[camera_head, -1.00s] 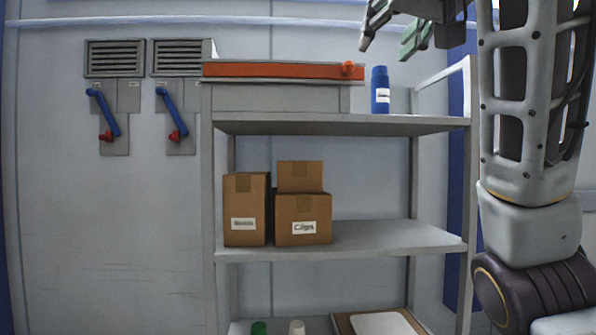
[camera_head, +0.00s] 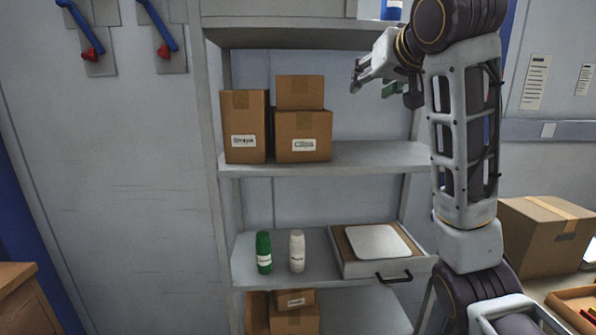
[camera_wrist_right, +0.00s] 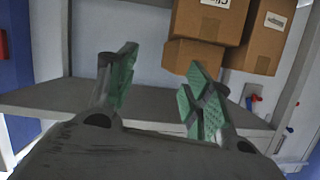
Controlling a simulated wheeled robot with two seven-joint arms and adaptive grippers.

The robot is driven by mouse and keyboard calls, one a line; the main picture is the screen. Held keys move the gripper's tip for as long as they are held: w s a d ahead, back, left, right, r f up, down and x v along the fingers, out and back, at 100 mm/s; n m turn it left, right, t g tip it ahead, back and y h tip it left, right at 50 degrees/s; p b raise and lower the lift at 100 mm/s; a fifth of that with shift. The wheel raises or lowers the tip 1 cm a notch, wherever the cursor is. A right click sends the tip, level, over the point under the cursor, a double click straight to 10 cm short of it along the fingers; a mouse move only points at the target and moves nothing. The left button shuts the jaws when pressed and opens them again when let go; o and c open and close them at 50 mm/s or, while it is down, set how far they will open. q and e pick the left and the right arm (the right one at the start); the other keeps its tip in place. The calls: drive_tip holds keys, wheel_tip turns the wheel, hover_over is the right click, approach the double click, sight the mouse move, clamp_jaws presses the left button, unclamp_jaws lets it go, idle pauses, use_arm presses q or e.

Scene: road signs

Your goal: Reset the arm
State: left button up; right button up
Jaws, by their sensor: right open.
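My right gripper (camera_head: 372,84) is open and empty in the head view, in front of the shelf unit and right of the cardboard boxes (camera_head: 303,136). Its arm rises from the lower right and bends at the top. In the right wrist view the green-padded fingers of the right gripper (camera_wrist_right: 156,88) are spread apart with nothing between them. The boxes also show in that view (camera_wrist_right: 210,18), beyond the fingers and apart from them. My left gripper is not in view.
The grey shelf unit (camera_head: 340,157) stands close by. A green bottle (camera_head: 264,253), a white bottle (camera_head: 297,251) and a drawer unit with a white lid (camera_head: 378,242) are on a lower shelf. A large box (camera_head: 545,235) is at the right. Blue-handled levers (camera_head: 158,25) are on the wall.

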wheel_tip(320, 180, down, 41)
drive_tip(key=d+n+g, duration=0.1)
drive_tip(key=d+g, duration=0.2)
drive_tip(key=g, duration=0.2)
drive_tip(key=s+d+f+g, duration=0.1)
drive_tip(key=s+f, duration=0.4)
drive_tip(key=f, duration=0.3)
drive_tip(key=s+d+f+g, duration=0.1)
drive_tip(key=s+f+g, duration=0.1)
drive_tip(key=s+f, duration=0.45)
drive_tip(key=s+d+f+n+g+h, duration=0.1)
drive_tip(key=s+d+f+g, duration=0.15)
drive_tip(key=s+f, duration=1.3)
drive_tip(key=s+f+g, duration=0.1)
drive_tip(key=s+f, duration=0.1)
drive_tip(key=f, duration=1.4)
drive_tip(key=s+f+g, duration=0.1)
drive_tip(key=s+f, duration=0.2)
drive_tip(key=f, duration=1.4)
drive_tip(key=s+d+f, duration=0.1)
drive_tip(key=s+f, duration=0.8)
drive_tip(key=s, duration=0.1)
drive_tip(key=s+d+f, duration=0.2)
drive_tip(key=s+f, duration=0.7)
drive_tip(key=s, duration=0.2)
drive_tip(key=shift+s+d+f+n+g+h, duration=0.2)
drive_tip(key=shift+d+f+n+g+h, duration=0.1)
drive_tip(key=shift+n+g, duration=0.15)
